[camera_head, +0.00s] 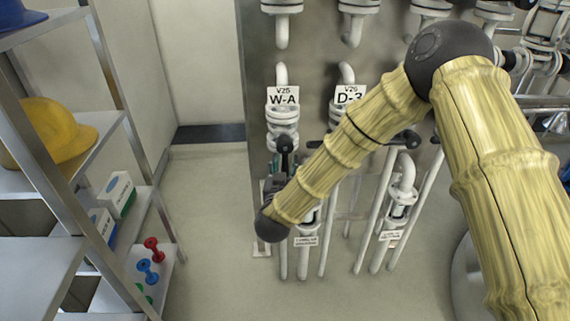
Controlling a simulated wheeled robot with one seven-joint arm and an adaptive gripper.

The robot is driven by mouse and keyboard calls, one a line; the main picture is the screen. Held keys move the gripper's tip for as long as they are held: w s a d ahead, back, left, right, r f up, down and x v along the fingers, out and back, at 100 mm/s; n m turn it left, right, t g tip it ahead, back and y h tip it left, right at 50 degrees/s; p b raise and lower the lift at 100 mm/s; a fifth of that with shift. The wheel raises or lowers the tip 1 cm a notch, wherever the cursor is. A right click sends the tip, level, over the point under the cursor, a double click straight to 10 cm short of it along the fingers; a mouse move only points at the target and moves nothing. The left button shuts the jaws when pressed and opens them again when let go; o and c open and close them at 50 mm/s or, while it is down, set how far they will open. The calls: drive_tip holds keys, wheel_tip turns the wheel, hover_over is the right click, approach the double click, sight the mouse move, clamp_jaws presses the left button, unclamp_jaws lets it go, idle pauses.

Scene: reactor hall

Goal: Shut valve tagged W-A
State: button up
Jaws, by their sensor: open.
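The valve tagged W-A (282,115) is white, on a vertical pipe in the left column of the grey panel, under its plate marked V25 W-A (283,97). Its dark handle end (285,143) shows just below the valve body. My arm reaches across from the right, and its dark wrist joint is low, in front of the pipes below this valve. Dark parts of my gripper (276,181) show just above the wrist, below the handle. It is open, but its fingers are small and partly hidden. I cannot tell whether they touch the handle.
The valve tagged D-3 (349,96) stands right of W-A; its dark knob (410,138) points right, and my forearm covers part of it. A metal shelf (100,125) with a yellow helmet (45,130) stands left. The floor (215,215) between is clear.

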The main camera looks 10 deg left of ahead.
drive_tip(key=shift+w, duration=0.35)
drive_tip(key=shift+c, duration=0.2)
clamp_jaws()
drive_tip(key=shift+d, duration=0.1)
